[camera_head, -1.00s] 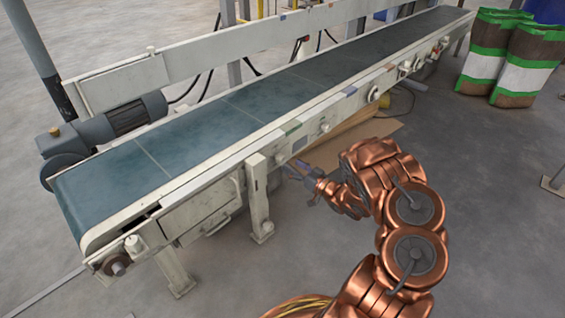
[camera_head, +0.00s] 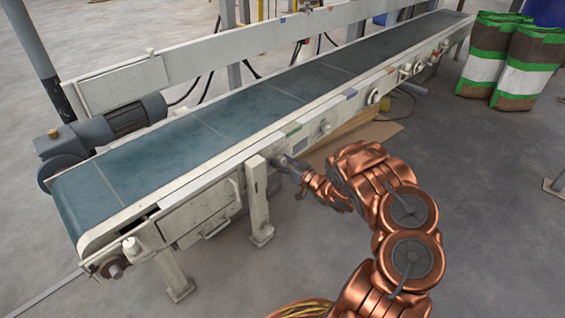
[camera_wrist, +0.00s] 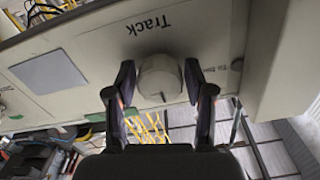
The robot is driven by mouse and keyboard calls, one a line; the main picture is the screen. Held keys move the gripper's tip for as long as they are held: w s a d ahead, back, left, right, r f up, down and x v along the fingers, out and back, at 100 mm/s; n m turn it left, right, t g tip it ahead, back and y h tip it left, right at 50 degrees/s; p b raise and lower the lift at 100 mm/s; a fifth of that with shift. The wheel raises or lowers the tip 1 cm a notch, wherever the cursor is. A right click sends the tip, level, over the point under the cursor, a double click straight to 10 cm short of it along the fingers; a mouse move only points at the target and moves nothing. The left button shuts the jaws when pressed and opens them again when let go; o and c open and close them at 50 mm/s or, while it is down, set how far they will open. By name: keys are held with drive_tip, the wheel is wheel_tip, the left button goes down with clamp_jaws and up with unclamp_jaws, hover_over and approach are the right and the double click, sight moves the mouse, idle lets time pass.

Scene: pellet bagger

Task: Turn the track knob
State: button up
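The track knob (camera_wrist: 160,80) is a pale round knob on the conveyor's side panel, with the word "Track" printed beside it, upside down in the wrist view. My gripper (camera_wrist: 159,68) is open, with one dark finger on each side of the knob. A narrow gap seems to show between each fingertip and the knob, so I cannot see firm contact. In the head view my gripper (camera_head: 281,161) is at the conveyor's near side rail, just right of a support leg, and the knob is hidden behind it.
The conveyor (camera_head: 235,113) with its blue-green belt runs from lower left to upper right. A support leg (camera_head: 257,195) stands close left of my gripper. Another round fitting (camera_head: 325,127) is further right on the rail. Green, white and brown bags (camera_head: 525,68) stand at far right.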

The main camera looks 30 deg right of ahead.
drive_tip(key=c, duration=0.7)
drive_tip(key=shift+d, duration=0.15)
drive_tip(key=shift+c, duration=0.4)
drive_tip(key=shift+a+r+m+p, duration=0.15)
drive_tip(key=shift+a+m+p, duration=0.05)
drive_tip(key=shift+m+p, duration=0.75)
drive_tip(key=m+p, duration=0.3)
drive_tip(key=shift+m+p, duration=0.45)
drive_tip(key=shift+f, duration=0.2)
drive_tip(key=o, duration=1.2)
drive_tip(key=shift+c, duration=0.2)
